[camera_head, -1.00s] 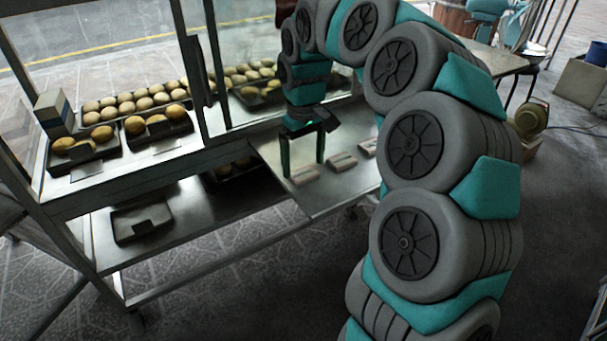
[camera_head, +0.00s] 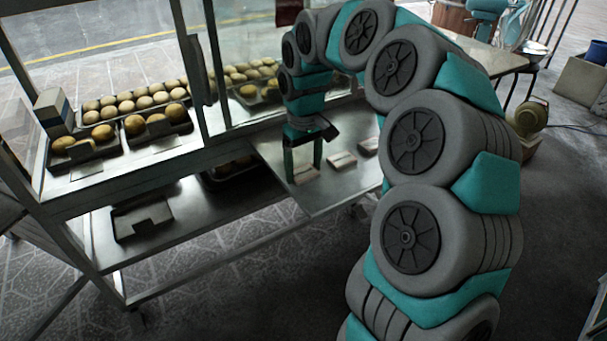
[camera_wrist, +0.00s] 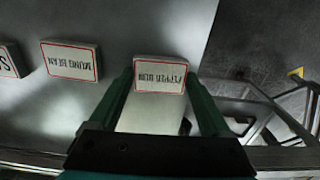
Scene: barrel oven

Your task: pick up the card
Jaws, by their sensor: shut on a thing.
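My gripper (camera_head: 304,166) points down over the metal shelf at the front of the cart. It is shut on a small white card (camera_wrist: 159,76) with a red border, held across its width. The card's lettering is upside down in the wrist view and hard to read in full. In the head view, the held card (camera_head: 306,174) shows between the fingers at the shelf surface, and I cannot tell whether it still touches the shelf.
Two more cards lie to one side: one reading MUNG BEAN (camera_wrist: 70,60) and another cut off (camera_wrist: 8,62). Trays of round buns (camera_head: 140,100) stand behind glass. An empty dark tray (camera_head: 142,218) sits on the lower shelf.

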